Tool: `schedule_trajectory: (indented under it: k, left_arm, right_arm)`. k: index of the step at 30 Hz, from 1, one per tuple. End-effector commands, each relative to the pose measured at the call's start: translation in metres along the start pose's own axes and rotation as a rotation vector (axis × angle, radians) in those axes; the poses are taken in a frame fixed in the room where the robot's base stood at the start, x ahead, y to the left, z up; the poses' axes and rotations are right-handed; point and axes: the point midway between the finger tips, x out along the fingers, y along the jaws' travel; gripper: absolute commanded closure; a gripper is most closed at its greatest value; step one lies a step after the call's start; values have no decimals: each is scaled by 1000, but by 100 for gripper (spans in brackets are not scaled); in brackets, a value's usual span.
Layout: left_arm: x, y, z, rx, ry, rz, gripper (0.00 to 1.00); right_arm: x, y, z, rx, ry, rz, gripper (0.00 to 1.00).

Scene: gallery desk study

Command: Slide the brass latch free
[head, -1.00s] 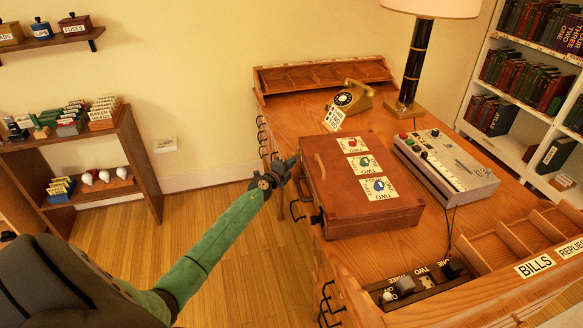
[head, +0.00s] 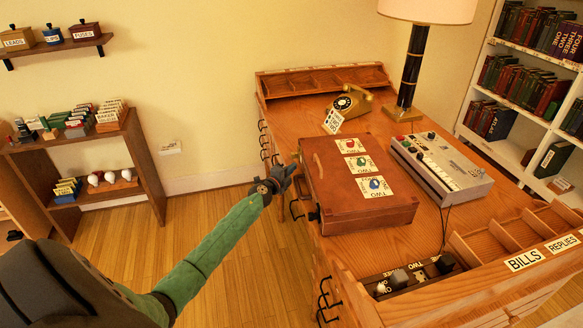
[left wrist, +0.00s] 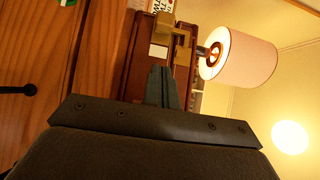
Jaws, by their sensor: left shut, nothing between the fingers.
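A reddish-brown wooden case (head: 338,209) lies on the desk with several labelled cards on its lid. My left gripper (head: 289,170) is beside its left side, past the desk edge, and looks shut and empty. In the left wrist view the shut fingers (left wrist: 161,75) point at a brass piece (left wrist: 181,45) on the case's side, which looks like the latch. The fingertips are close to it; I cannot tell if they touch. In the head view I cannot make out the latch. My right gripper is not in view.
The wooden desk (head: 283,104) carries a brass telephone (head: 352,99), a lamp (head: 411,68) and a grey console (head: 442,168) right of the case. Black drawer handles (head: 296,210) stick out below the gripper. Open floor (head: 225,225) lies left of the desk.

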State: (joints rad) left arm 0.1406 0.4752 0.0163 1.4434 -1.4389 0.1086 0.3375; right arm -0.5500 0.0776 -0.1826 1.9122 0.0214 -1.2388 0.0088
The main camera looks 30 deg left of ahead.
Motion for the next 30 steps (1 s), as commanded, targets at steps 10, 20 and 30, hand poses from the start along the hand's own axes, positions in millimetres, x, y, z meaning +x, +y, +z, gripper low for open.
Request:
schedule_trajectory:
  k: [10, 20, 30]
  left_arm:
    - [-46, 0, 1, 2, 0, 1, 100]
    - [-84, 0, 1, 1, -1, 0, 100]
    - [-92, -1, 1, 0, -1, -1, 100]
  right_arm:
    - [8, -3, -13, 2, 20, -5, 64]
    - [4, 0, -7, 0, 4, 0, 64]
    - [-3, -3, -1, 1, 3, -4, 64]
